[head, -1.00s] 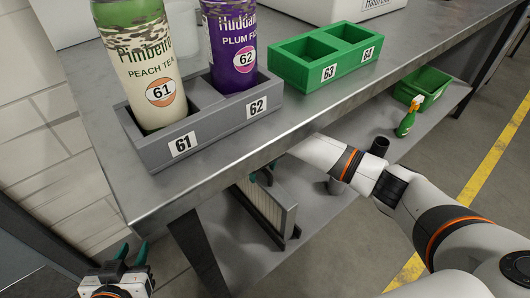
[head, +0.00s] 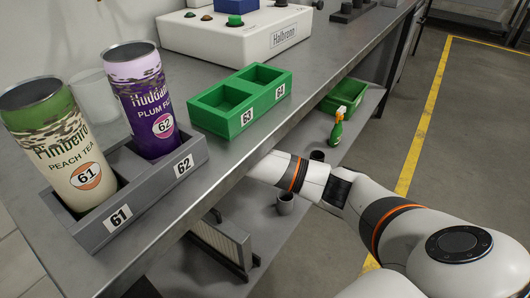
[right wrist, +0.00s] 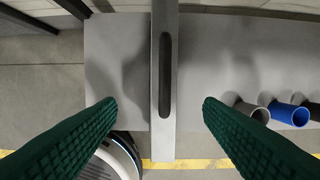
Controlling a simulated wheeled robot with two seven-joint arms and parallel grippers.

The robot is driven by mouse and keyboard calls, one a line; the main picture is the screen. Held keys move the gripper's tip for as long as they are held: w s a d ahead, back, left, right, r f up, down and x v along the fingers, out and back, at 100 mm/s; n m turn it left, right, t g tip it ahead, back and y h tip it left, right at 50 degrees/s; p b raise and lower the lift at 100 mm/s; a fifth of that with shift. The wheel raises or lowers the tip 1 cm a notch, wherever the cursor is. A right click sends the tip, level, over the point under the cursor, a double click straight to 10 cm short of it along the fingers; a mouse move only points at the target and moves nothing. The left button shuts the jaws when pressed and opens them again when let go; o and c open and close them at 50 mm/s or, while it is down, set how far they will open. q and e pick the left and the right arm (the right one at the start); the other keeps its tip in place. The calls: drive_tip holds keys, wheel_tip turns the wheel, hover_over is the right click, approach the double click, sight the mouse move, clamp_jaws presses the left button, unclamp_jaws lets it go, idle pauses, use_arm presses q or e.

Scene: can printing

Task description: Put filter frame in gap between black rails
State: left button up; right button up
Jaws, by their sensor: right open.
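The filter frame (head: 222,240), grey with a pale pleated face, stands upright under the bench at the lower shelf in the head view. Black rail parts (head: 250,262) show at its right end; the gap between rails cannot be made out. My right gripper (right wrist: 158,106) is open, with one green finger on each side of the bar and clear space on both sides. In the head view the bench mostly hides this gripper. My left gripper is out of view.
The bench edge (head: 205,203) overhangs the frame. A blue cup (right wrist: 290,113) shows in the wrist view. Cans in a grey holder (head: 150,214) stand above.

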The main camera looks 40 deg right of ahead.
drive_tip(key=s+a+f+y, duration=0.1)
drive_tip(key=s+a+f, duration=0.1)
drive_tip(key=s, duration=0.3)
drive_tip(key=s+a+f+n+t+y, duration=0.1)
drive_tip(key=s+a+f, duration=0.15)
drive_tip(key=s, duration=0.25)
drive_tip(key=s+a+f+y, duration=0.1)
drive_tip(key=s+a+f, duration=0.15)
drive_tip(key=s, duration=0.35)
drive_tip(key=s+d+r+m+h, duration=0.1)
drive_tip(key=s+d, duration=0.4)
drive_tip(key=s, duration=0.2)
drive_tip(key=s+d+m+t+h, duration=0.1)
drive_tip(key=s+d+m+h, duration=0.1)
drive_tip(key=s+d, duration=0.3)
drive_tip(key=shift+s+r, duration=0.35)
drive_tip(key=shift+s, duration=0.7)
drive_tip(key=shift+a, duration=0.1)
